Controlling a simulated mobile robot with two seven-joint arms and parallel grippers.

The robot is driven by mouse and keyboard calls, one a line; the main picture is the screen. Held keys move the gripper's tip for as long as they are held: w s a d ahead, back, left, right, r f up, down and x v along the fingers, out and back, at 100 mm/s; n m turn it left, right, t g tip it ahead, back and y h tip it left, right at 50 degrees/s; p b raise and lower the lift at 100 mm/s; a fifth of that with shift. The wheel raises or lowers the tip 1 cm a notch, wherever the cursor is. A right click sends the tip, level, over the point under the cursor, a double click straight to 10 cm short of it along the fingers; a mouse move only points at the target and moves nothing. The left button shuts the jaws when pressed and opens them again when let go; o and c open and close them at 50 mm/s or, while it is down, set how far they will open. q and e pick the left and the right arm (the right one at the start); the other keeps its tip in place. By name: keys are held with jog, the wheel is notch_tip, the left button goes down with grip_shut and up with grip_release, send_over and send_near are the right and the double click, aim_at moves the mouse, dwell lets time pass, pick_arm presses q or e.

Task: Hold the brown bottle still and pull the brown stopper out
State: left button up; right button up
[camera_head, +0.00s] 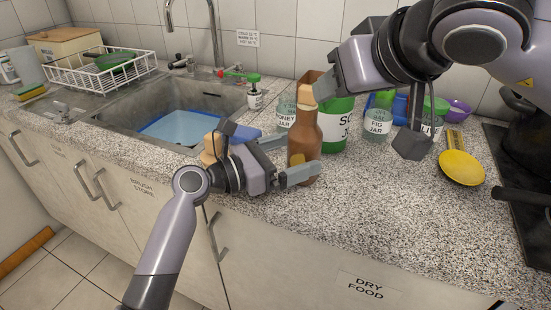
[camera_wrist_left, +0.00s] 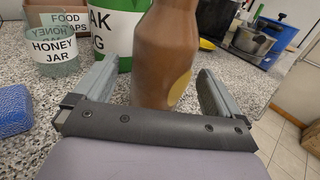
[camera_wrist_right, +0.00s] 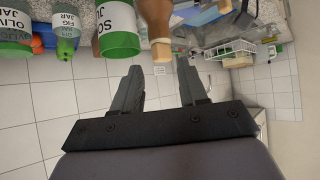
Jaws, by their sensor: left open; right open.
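The brown bottle (camera_head: 305,147) stands upright on the counter near its front edge. Its light tan stopper (camera_head: 306,92) sits in the neck. My left gripper (camera_head: 290,162) is open, with its fingers on either side of the bottle's lower body. In the left wrist view the bottle (camera_wrist_left: 166,60) is between the fingers, with gaps visible. My right gripper (camera_head: 320,84) is open beside the stopper, at its height. In the right wrist view the stopper (camera_wrist_right: 161,50) lies just beyond the fingertips, between their lines. The bottle's top is out of the left wrist view.
A large green-and-white jar (camera_head: 339,124) stands close behind the bottle, with a honey jar (camera_head: 286,112) and a fig jar (camera_head: 377,125) nearby. The sink (camera_head: 180,120) is to the left. A yellow spoon rest (camera_head: 461,168) lies right.

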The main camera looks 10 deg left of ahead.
pick_arm(q)
jog(key=shift+x, duration=1.35)
